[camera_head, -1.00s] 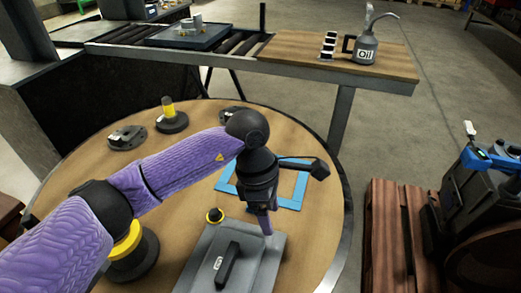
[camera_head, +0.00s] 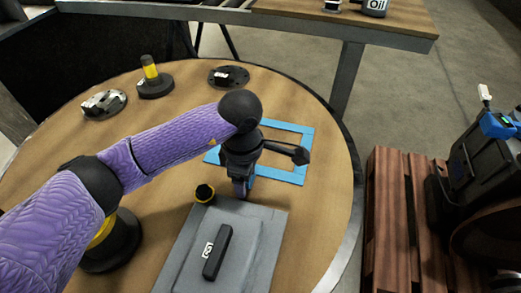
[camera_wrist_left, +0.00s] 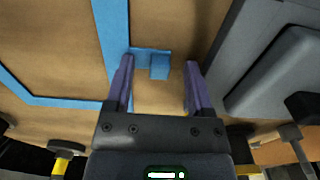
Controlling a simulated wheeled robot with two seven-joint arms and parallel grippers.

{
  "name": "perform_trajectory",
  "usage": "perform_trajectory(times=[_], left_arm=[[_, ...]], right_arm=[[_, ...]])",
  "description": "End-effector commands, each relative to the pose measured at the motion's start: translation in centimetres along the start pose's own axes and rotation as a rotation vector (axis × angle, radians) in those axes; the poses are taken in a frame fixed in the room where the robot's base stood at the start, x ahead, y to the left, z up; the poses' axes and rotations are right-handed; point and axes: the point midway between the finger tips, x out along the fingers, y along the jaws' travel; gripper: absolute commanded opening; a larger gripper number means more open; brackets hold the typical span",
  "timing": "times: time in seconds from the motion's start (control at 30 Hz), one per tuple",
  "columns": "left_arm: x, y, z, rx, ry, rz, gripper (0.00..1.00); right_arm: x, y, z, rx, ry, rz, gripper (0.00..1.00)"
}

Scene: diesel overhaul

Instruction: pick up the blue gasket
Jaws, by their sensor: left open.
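The blue gasket (camera_head: 285,175), a flat rectangular frame, lies on the round wooden table, partly hidden behind my left arm. In the left wrist view its strip (camera_wrist_left: 112,35) runs along the left, with a small tab and a raised blue block (camera_wrist_left: 160,67) beside it. My left gripper (camera_head: 240,190) points down by the gasket's near side. In the wrist view its fingers (camera_wrist_left: 159,75) are open, one on each side of the block, with nothing clamped. Whether the fingertips are at the block's height I cannot tell. My right gripper is out of view.
A grey cover with a black handle (camera_head: 265,250) lies just nearer than the gasket. A small black-and-yellow part (camera_head: 204,193) sits at its far corner. Several dark parts stand along the table's far left. A wooden pallet (camera_head: 392,225) is to the right.

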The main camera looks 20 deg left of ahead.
Motion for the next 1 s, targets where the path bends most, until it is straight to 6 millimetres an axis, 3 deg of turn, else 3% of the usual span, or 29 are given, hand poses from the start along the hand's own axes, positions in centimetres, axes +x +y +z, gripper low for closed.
perform_trajectory(times=[0.07,0.37,0.83,0.93,1.0], left_arm=[[-0.1,0.0,0.0,0.0,0.0,0.0,0.66],[-0.1,0.0,0.0,0.0,-0.001,0.0,0.02],[-0.2,0.0,0.0,0.0,-0.001,0.001,0.0],[-1.6,0.1,0.0,0.0,0.0,0.006,0.0],[-3.6,0.1,0.0,0.001,-0.001,0.008,0.0]], right_arm=[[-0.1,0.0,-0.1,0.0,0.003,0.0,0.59],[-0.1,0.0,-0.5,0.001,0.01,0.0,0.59],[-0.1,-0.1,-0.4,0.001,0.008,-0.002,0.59],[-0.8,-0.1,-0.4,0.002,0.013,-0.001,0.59],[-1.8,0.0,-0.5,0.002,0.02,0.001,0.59]])
